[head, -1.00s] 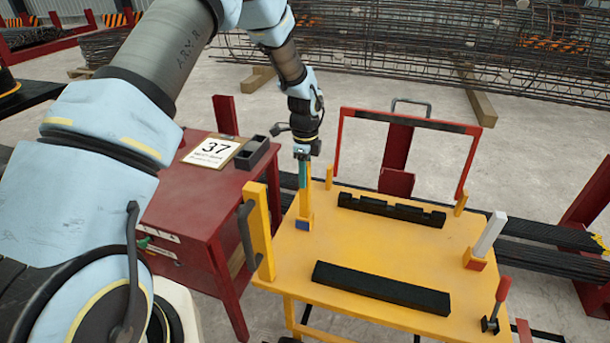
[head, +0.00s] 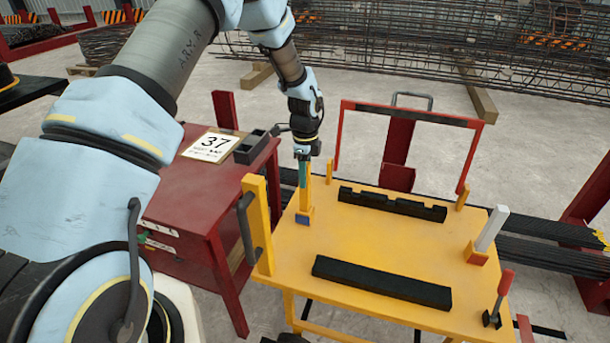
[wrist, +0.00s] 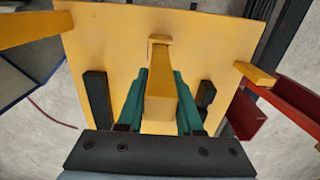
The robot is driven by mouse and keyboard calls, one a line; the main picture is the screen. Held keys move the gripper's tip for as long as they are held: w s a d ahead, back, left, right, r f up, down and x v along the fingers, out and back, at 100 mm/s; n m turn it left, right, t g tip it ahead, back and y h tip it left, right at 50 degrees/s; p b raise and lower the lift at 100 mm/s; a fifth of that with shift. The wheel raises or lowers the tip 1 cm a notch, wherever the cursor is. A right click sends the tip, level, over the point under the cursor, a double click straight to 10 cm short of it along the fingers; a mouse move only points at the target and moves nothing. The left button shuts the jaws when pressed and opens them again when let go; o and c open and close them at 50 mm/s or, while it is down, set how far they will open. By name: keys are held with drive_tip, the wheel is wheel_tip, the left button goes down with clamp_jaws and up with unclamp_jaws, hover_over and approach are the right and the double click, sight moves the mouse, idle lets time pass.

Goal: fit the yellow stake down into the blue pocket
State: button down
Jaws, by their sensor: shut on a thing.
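My gripper (head: 303,182) is shut on the upper part of the yellow stake (head: 305,199), with its teal fingers on either side. The stake stands about upright over the left end of the yellow table. I cannot tell how deep the stake sits in the pocket. In the wrist view, the stake (wrist: 162,95) lies between the teal fingers (wrist: 162,105), and the gripper and stake hide much of the pocket.
The yellow table (head: 400,245) carries two black rails, one at the back (head: 392,204) and one in front (head: 380,283). A yellow post with a dark handle (head: 258,225) stands close left. A grey stake (head: 491,229) stands at the right. A red frame (head: 340,140) rises behind.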

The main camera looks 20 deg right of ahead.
drive_tip(key=shift+f+b, duration=0.55)
drive_tip(key=shift+f, duration=0.45)
drive_tip(key=shift+c, duration=2.4)
unclamp_jaws()
wheel_tip(320, 180, up, 11)
drive_tip(key=shift+f+b, duration=0.1)
drive_tip(key=shift+b, duration=1.1)
